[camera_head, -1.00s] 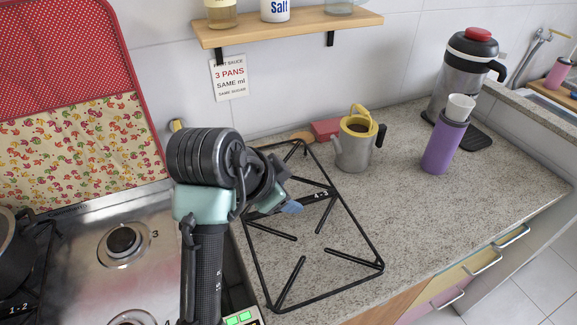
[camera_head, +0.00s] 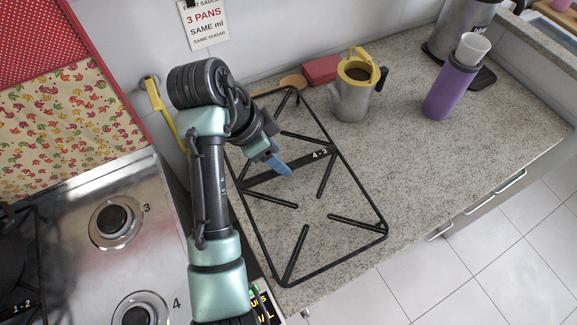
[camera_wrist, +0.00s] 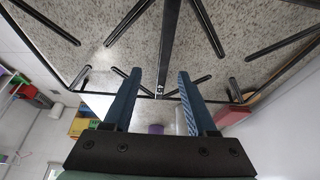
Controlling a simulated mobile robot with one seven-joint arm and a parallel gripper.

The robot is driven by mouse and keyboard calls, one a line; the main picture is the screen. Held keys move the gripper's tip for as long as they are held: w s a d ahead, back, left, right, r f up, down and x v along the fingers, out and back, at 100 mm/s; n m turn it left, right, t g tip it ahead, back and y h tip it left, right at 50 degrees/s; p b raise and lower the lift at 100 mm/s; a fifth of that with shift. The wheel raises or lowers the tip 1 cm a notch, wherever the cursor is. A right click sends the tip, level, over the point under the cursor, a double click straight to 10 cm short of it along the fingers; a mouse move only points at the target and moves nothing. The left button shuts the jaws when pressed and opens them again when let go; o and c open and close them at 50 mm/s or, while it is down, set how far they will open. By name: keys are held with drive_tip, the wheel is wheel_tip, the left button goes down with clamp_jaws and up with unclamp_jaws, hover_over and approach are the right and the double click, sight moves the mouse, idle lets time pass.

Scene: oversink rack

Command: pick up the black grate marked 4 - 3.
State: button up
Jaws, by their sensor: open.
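The black grate marked 4 - 3 (camera_head: 319,155) lies flat on the speckled stone counter, a rectangular wire frame with short inward bars and a labelled middle bar. My gripper (camera_head: 287,171) is over the middle bar, left of the label, with blue fingers pointing down and right. In the wrist view the gripper (camera_wrist: 159,72) is open and empty. The grate's middle bar (camera_wrist: 169,40) runs between the fingertips there. The height between fingertips and bar is hard to judge. My arm hides part of the grate's left side.
The steel stove (camera_head: 80,217) is on the left, with burners 3 and 4 bare. Counter is free to the grate's right.

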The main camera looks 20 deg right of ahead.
sight(289, 165)
drive_tip(key=shift+w+p+x, duration=0.15)
drive_tip(key=shift+x, duration=1.25)
drive_tip(key=shift+w+p+x, duration=0.15)
drive_tip(key=shift+x, duration=1.2)
drive_tip(key=shift+c, duration=0.3)
drive_tip(key=shift+r, duration=0.1)
clamp_jaws()
